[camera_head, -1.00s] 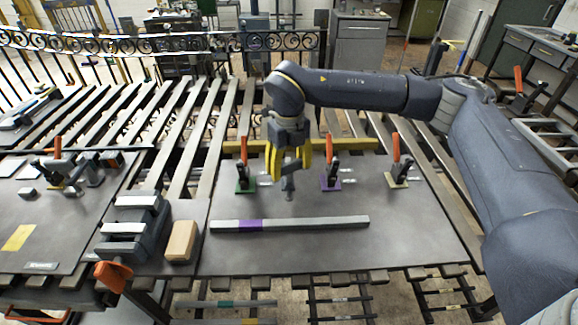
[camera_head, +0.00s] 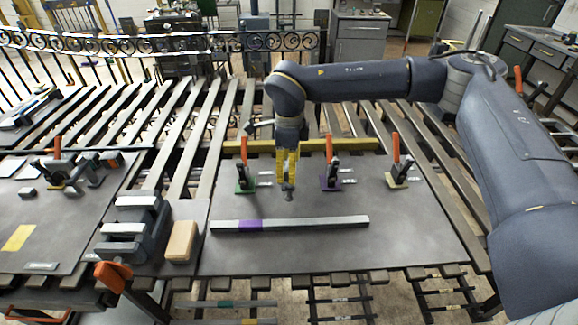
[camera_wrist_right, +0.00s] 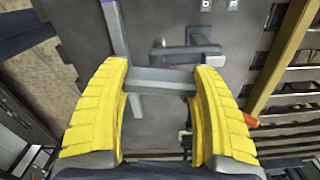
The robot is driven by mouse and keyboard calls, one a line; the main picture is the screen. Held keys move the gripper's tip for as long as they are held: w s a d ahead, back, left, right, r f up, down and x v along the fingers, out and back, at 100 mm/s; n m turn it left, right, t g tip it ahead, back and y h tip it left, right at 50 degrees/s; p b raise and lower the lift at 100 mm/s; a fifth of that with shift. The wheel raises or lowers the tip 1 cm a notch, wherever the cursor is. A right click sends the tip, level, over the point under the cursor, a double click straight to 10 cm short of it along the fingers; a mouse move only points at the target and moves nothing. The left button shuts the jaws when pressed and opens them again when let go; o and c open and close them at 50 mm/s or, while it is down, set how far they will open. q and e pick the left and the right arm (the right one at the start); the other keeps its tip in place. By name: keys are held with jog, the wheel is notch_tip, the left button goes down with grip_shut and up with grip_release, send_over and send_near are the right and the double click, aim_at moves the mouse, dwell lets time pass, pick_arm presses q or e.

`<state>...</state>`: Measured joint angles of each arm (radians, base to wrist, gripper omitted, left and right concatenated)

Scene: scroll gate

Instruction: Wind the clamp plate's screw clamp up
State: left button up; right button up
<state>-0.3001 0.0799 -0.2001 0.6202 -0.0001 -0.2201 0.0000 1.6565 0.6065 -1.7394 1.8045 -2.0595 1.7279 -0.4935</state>
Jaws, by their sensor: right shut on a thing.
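My right gripper (camera_head: 286,168) has yellow fingers and points down over the dark clamp plate (camera_head: 420,225). It is shut on a short grey handle bar, seen between the fingers in the right wrist view (camera_wrist_right: 160,80). The grey screw clamp (camera_head: 288,190) shows just below the fingertips in the head view, largely hidden by them. Grey clamp arms (camera_wrist_right: 190,52) show beyond the bar in the right wrist view. How high the screw stands cannot be told. My left gripper is not in view.
A grey bar with a purple band (camera_head: 310,223) lies in front. A vise (camera_head: 135,228) and wooden block (camera_head: 181,241) stand left.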

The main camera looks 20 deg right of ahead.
jog(key=shift+n, duration=0.9)
jog(key=shift+f, duration=0.1)
jog(key=o, duration=1.3)
notch_tip(320, 180, up, 12)
jog(key=shift+a, duration=0.1)
